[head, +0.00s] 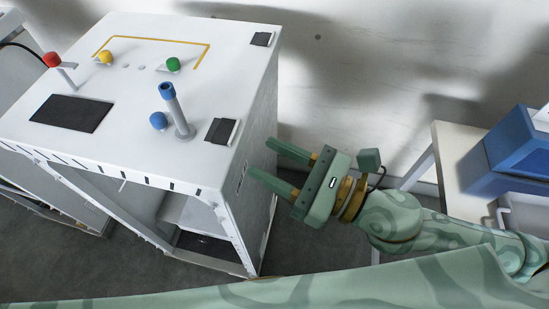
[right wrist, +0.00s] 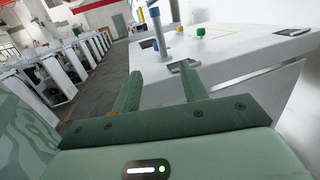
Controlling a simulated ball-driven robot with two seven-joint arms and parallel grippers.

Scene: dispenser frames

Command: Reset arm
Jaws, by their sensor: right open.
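My right gripper (head: 268,165) is open and empty in the head view. It points left, beside the right side of the white dispenser frame (head: 262,190), with its fingers close to that side. I cannot tell whether they touch it. In the right wrist view the two green fingers (right wrist: 158,92) are spread apart with nothing between them. The white top (right wrist: 235,50) lies beyond them, with a blue-capped post (right wrist: 157,30) on it. My left gripper is not in view.
The frame's top carries a red ball (head: 52,60), a yellow ball (head: 106,57), a green ball (head: 173,64), a blue ball (head: 158,121) and a blue-capped post (head: 176,110). A blue container (head: 510,155) stands on a white table (head: 455,145) at right. Grey floor (head: 330,240) shows below.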

